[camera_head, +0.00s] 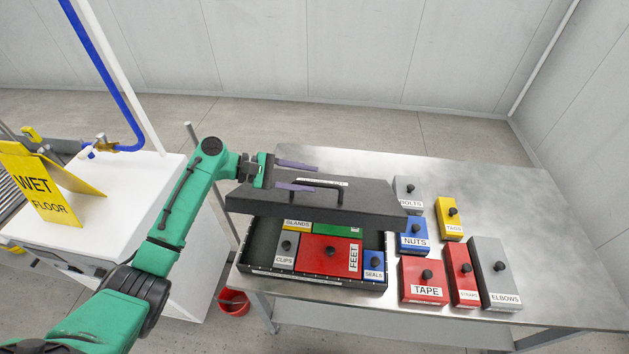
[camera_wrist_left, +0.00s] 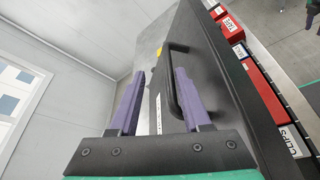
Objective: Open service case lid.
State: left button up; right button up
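The service case (camera_head: 262,240) is a black box on the metal table. Its dark lid (camera_head: 365,200) is raised and tilted above it, leaving a gap at the front through which the labelled parts show. A black bar handle (camera_head: 315,184) is on the lid; it also shows in the left wrist view (camera_wrist_left: 174,85). My left gripper (camera_head: 296,176) is at the lid's left side, by the handle. Its purple fingers are spread apart; in the left wrist view (camera_wrist_left: 162,100) one lies close to the handle. Whether they touch it I cannot tell.
Inside the case are a red FEET block (camera_head: 325,250), a grey CLIPS block (camera_head: 286,247) and others. Several labelled blocks, such as TAPE (camera_head: 424,281) and ELBOWS (camera_head: 493,272), stand right of the case. The table (camera_head: 560,235) is clear at far right. A red bucket (camera_head: 233,303) is on the floor.

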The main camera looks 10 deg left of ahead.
pick_arm(q)
notch_tip(320, 180, up, 3)
jog(key=b, duration=0.4)
send_over(262, 194)
jog(key=shift+w, duration=0.1)
jog(key=shift+a+r, duration=0.3)
jog(key=shift+a, duration=0.05)
